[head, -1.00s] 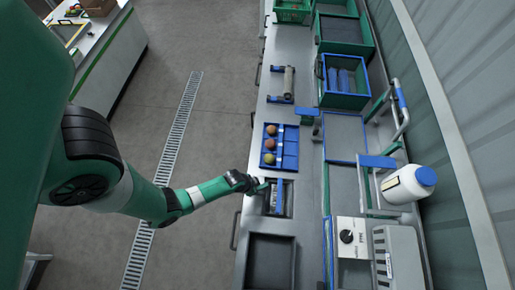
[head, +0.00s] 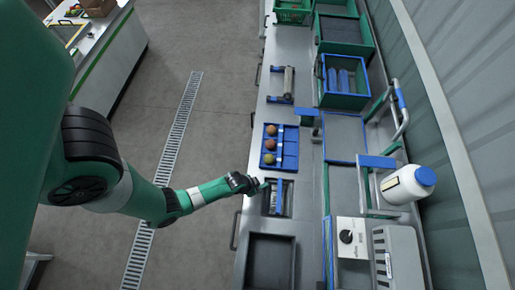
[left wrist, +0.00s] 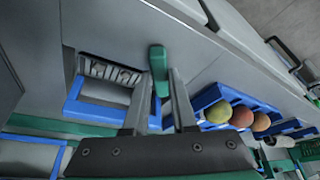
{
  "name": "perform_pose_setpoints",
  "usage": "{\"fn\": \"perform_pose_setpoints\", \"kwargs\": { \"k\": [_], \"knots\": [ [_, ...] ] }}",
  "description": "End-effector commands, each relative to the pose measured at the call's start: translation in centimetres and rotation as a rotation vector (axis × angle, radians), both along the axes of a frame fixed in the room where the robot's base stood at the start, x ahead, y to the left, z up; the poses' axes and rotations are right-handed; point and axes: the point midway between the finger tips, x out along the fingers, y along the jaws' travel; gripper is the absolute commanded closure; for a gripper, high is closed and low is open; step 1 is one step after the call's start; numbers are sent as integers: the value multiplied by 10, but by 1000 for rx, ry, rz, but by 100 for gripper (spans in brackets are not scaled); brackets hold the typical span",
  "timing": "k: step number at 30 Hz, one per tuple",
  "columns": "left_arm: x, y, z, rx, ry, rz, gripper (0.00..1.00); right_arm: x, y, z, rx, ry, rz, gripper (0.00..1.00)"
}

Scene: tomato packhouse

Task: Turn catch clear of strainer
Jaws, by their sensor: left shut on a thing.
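The strainer (head: 284,200) is a slotted grey insert with blue edging, set in a recess in the steel bench. In the left wrist view the strainer (left wrist: 110,72) lies left of the fingers, with a blue bar along it. The catch (left wrist: 158,62) is a small green upright piece at the strainer's edge. My left gripper (head: 262,187) is at the strainer's upper left side. In the left wrist view my left gripper (left wrist: 161,92) is shut on the catch, one finger on each side. The catch's lower part is hidden between the fingers. My right gripper is not in view.
A blue tray (head: 291,160) with several tomatoes sits just beyond the strainer. An open grey bin (head: 271,236) lies on the near side. A control box (head: 351,238) and a white bottle (head: 402,187) stand to the right. The aisle floor on the left is clear.

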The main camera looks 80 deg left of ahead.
Motion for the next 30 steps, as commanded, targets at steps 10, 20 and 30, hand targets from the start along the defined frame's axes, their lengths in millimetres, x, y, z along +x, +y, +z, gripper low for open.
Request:
{"fn": "perform_pose_setpoints", "kwargs": {
  "k": [10,20,30],
  "knots": [
    [2,-4,0,3,0,235,100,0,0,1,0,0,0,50],
    [5,-6,0,3,-1,548,100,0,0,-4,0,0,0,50],
    [8,-8,3,1,1,827,100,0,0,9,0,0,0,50]
  ]
}}
